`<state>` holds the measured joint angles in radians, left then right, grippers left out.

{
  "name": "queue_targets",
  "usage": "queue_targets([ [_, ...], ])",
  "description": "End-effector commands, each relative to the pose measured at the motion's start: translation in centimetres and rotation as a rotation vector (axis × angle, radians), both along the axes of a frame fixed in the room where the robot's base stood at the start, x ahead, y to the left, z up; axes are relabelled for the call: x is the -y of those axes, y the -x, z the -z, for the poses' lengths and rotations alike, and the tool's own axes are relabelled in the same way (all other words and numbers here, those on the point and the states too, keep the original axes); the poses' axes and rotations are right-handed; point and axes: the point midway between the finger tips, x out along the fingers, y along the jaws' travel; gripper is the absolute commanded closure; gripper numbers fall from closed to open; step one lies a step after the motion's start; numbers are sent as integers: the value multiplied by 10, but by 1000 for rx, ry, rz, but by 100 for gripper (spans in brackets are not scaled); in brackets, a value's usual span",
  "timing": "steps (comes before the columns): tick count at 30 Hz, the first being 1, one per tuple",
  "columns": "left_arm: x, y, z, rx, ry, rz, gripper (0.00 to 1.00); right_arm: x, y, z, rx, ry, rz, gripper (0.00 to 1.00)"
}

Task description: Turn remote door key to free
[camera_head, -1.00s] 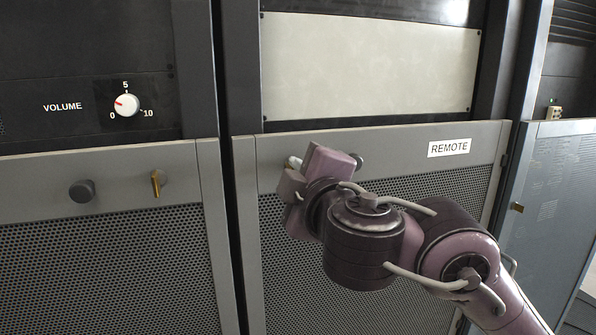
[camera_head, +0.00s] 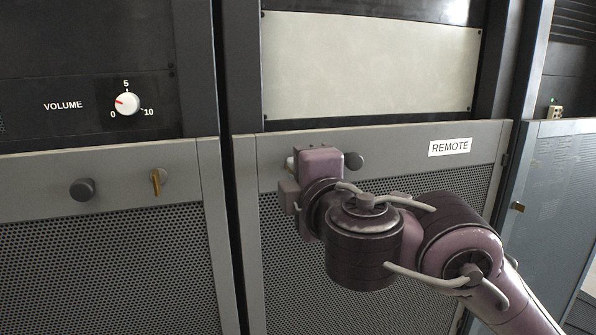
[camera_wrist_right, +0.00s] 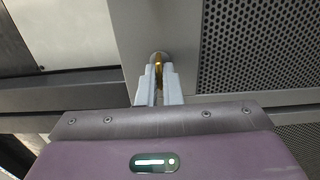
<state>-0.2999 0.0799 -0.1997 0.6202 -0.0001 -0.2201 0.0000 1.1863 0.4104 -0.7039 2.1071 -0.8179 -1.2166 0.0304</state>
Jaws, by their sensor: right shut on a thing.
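The remote door (camera_head: 395,150) is the grey centre door with a white REMOTE label (camera_head: 450,147) and a perforated lower panel. My right gripper (camera_head: 318,165) is against its upper left part and hides most of the key there. In the right wrist view the brass key (camera_wrist_right: 158,62) stands in a round lock on the grey door frame. The two pale fingers of my right gripper (camera_wrist_right: 158,85) are shut on the key, one on each side. The key's exact angle against the door cannot be told. My left gripper is not in view.
A dark round knob (camera_head: 353,161) sits just right of my gripper. The left door carries another brass key (camera_head: 156,181) and a dark knob (camera_head: 82,190). A volume dial (camera_head: 127,103) is above it. A blue-grey cabinet (camera_head: 552,200) stands at the right.

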Motion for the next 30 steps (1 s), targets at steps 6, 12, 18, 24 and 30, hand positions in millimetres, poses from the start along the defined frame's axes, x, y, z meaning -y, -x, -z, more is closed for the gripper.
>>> queue_targets([
  [6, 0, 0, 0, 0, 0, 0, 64, 0, 0, 1, -1, 4, 0, 92],
  [12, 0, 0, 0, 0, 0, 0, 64, 0, 0, 1, -1, 3, 0, 73],
  [18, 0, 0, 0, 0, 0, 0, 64, 0, 0, 0, -1, 1, 0, 73],
  [24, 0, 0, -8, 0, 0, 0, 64, 2, 13, -1, -4, -2, -5, 73],
  [30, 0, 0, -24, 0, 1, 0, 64, 12, 42, -3, -5, -2, -6, 73],
])
